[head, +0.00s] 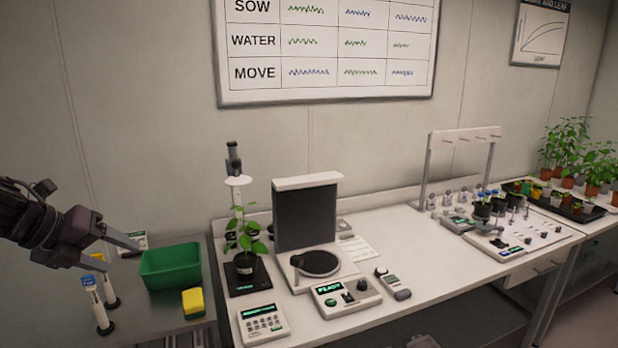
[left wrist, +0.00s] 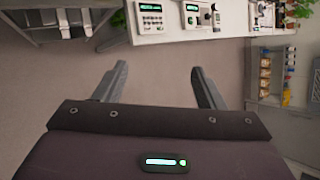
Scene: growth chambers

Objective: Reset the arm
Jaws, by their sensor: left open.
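My left gripper (head: 118,250) comes in from the left in the head view. It hangs in the air above the left end of the grey side table, left of the green bin. Its two fingers are apart with nothing between them. In the left wrist view the left gripper (left wrist: 158,88) also shows open and empty, with bare floor beyond the fingers. My right gripper is in neither view.
A green bin (head: 171,267), a yellow sponge (head: 193,302) and upright bottles (head: 97,308) stand near the gripper. The white bench (head: 430,270) holds a potted plant (head: 245,262), a turntable device (head: 318,264) and a keypad box (head: 262,323). Shelves (left wrist: 270,75) show at right in the wrist view.

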